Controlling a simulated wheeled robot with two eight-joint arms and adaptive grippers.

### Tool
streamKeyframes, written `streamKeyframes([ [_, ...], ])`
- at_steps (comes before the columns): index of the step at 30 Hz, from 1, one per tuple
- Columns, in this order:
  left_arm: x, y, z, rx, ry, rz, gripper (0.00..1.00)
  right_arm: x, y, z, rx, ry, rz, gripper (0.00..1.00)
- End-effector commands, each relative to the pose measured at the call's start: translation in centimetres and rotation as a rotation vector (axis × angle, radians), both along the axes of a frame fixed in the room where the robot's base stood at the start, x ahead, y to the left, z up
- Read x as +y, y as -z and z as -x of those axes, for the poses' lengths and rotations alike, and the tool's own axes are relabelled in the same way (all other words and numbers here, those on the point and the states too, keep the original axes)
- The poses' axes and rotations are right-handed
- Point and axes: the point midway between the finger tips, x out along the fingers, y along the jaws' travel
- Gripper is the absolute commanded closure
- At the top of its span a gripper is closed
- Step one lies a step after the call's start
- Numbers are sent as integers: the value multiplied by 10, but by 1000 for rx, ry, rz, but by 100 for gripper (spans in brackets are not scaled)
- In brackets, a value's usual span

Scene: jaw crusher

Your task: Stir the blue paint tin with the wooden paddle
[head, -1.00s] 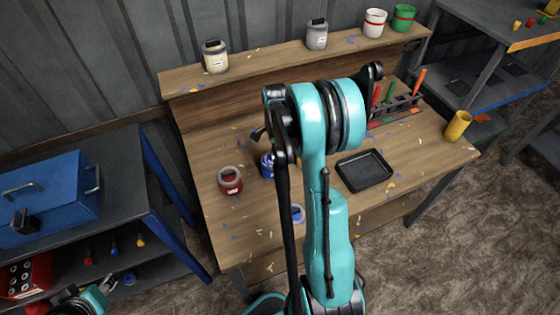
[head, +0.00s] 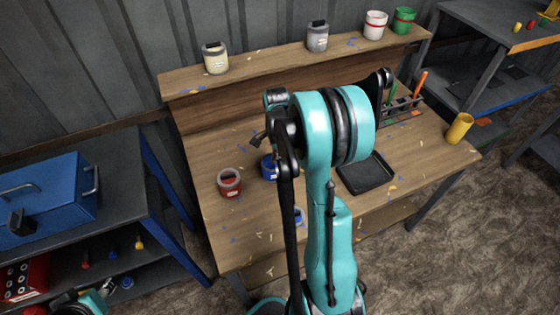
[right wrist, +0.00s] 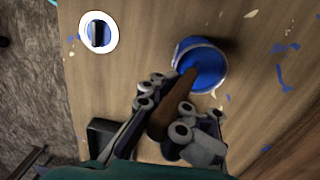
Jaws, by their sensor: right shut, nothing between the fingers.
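The blue paint tin (head: 267,168) stands on the workbench, partly hidden by my right arm in the head view. In the right wrist view the open blue tin (right wrist: 205,68) shows blue paint inside. The brown wooden paddle (right wrist: 161,122) reaches from between my right fingers to the tin, its far end over or in the paint. My right gripper (right wrist: 168,101) is shut around the paddle's line, but no firm hold on it shows. In the head view only a dark part of this gripper (head: 258,138) shows. Part of my left arm shows at lower left; its jaws are unclear.
A black tray (head: 366,176), a tool rack (head: 400,108) and a yellow cup (head: 459,127) are to the right. Several tins line the back shelf.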

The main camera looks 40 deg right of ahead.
Motion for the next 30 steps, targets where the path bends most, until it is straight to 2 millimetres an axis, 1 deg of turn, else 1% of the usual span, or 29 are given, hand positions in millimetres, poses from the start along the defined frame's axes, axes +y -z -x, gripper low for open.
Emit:
streamKeyframes([
  [6,0,0,0,0,0,0,60,0,0,0,0,0,0,100],
  [10,0,-3,0,0,0,0,60,0,-4,1,0,0,0,100],
  [30,0,-41,0,0,0,0,60,6,-58,18,0,1,0,100],
])
